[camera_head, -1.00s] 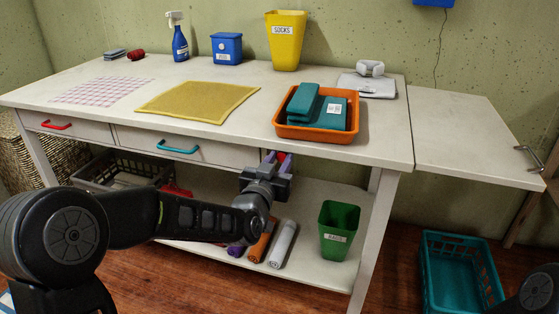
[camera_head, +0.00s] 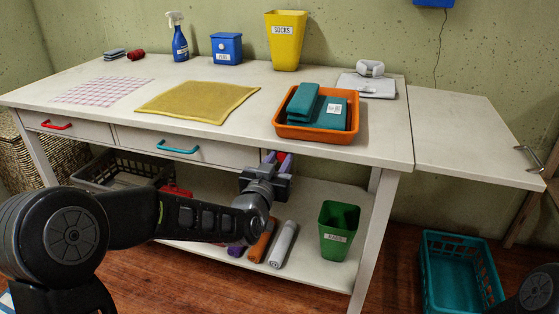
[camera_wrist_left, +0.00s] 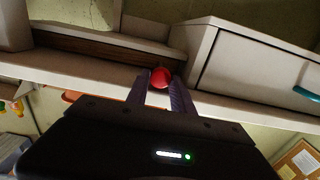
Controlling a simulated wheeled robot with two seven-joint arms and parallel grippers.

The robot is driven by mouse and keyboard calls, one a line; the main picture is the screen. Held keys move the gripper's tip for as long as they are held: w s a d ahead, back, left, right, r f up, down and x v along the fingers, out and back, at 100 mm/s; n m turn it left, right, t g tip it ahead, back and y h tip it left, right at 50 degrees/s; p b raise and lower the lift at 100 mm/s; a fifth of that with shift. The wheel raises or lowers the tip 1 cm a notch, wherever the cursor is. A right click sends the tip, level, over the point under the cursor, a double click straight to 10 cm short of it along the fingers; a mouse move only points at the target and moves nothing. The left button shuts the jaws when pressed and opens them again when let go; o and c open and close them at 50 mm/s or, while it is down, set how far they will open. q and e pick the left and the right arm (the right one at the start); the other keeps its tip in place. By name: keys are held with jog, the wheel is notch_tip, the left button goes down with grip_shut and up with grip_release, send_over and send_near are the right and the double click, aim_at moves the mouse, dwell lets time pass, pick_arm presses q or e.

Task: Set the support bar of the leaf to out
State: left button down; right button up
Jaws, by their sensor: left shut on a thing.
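The table leaf (camera_head: 470,137) stands level at the right end of the white table (camera_head: 230,83), with a metal handle at its outer edge. A red knob (camera_head: 281,155) sits under the table's front edge, right of the drawers, and I take it as the end of the support bar. My left gripper (camera_head: 276,160) is shut on this knob. In the left wrist view the red knob (camera_wrist_left: 160,77) shows between the two purple fingers (camera_wrist_left: 160,88). The rest of the bar is hidden under the tabletop. My right gripper is not in view.
An orange tray (camera_head: 322,137) with teal items stands on the tabletop above the gripper. A green bin (camera_head: 338,230) and several rolls (camera_head: 283,243) are on the lower shelf. A teal basket (camera_head: 461,272) stands on the floor below the leaf.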

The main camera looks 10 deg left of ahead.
pick_arm(q)
jog(key=shift+d, duration=0.1)
dwell(0.3)
jog(key=s+d+p, duration=0.1)
jog(key=d, duration=2)
jog(key=shift+s+d, duration=0.15)
jog(key=shift+s, duration=0.05)
jog(key=c, duration=1.1)
grip_release()
jog(key=s+p, duration=0.1)
jog(key=s, duration=0.6)
jog(key=shift+s+a, duration=0.3)
jog(key=shift+s, duration=0.1)
